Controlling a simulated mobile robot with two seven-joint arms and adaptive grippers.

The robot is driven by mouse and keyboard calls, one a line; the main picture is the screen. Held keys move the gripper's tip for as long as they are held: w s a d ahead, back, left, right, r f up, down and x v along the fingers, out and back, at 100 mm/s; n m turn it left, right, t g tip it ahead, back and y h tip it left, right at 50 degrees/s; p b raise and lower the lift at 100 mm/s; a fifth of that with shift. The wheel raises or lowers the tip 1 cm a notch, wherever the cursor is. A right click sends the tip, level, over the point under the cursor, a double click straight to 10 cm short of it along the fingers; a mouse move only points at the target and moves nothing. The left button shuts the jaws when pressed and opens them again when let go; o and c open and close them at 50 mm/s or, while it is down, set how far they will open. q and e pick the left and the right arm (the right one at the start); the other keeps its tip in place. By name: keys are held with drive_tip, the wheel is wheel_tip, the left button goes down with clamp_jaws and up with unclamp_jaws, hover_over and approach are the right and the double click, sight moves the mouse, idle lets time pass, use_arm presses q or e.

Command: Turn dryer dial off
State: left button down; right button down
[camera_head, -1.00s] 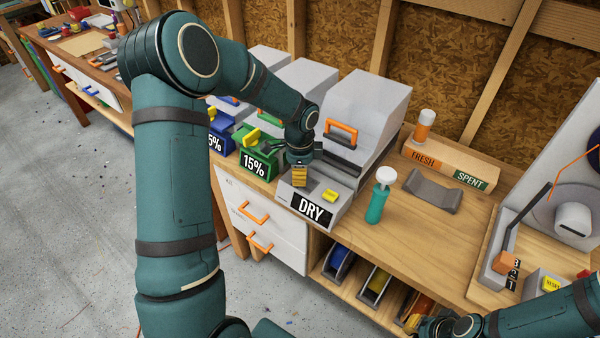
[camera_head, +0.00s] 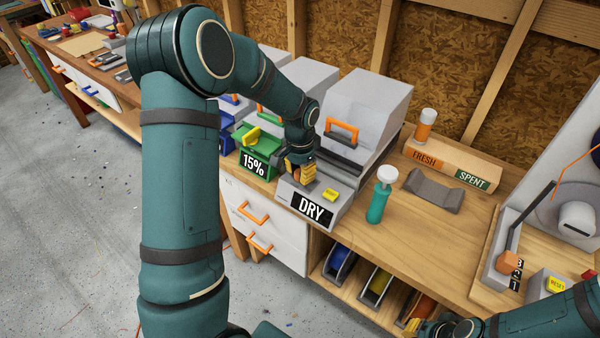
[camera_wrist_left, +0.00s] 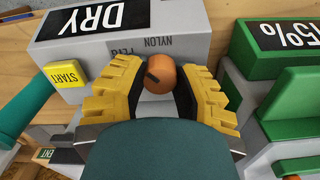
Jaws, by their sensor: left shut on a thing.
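The dryer is a grey box with an orange-handled lid (camera_head: 365,115) and a black DRY label (camera_head: 311,207) on its front. Its orange round dial (camera_wrist_left: 160,73) has a dark pointer mark and sits beside printed words, one reading NYLON. My left gripper (camera_head: 302,172) is at the dryer's front panel. In the left wrist view its yellow fingertips (camera_wrist_left: 160,90) are on both sides of the dial, shut on it. The fingers hide most of the dial in the head view. My right gripper (camera_head: 428,328) is partly in view at the bottom edge, away from the dryer; its opening is unclear.
A yellow START button (camera_wrist_left: 65,75) is close beside the fingers. A green 15% bin (camera_head: 258,158) stands left of the dryer. A green bottle with a white top (camera_head: 380,195) stands to its right. Bench space (camera_head: 410,230) right of the bottle is clear.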

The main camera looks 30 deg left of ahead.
use_arm(q)
drive_tip(key=n, duration=0.3)
drive_tip(key=shift+n, duration=0.3)
drive_tip(key=n, duration=0.3)
drive_tip(key=shift+n, duration=0.3)
drive_tip(key=n+p, duration=0.1)
drive_tip(key=n, duration=0.1)
drive_tip(key=shift+n, duration=0.4)
drive_tip(key=n+p, duration=0.1)
drive_tip(key=n, duration=0.2)
drive_tip(key=shift+r+n, duration=0.1)
drive_tip(key=shift+n, duration=0.2)
drive_tip(key=n+p, duration=0.3)
drive_tip(key=n, duration=0.2)
drive_tip(key=shift+n, duration=0.3)
drive_tip(key=n+p, duration=0.3)
drive_tip(key=n, duration=0.2)
drive_tip(key=shift+a, duration=0.1)
drive_tip(key=shift+n+p, duration=1.05)
drive_tip(key=shift+n, duration=0.55)
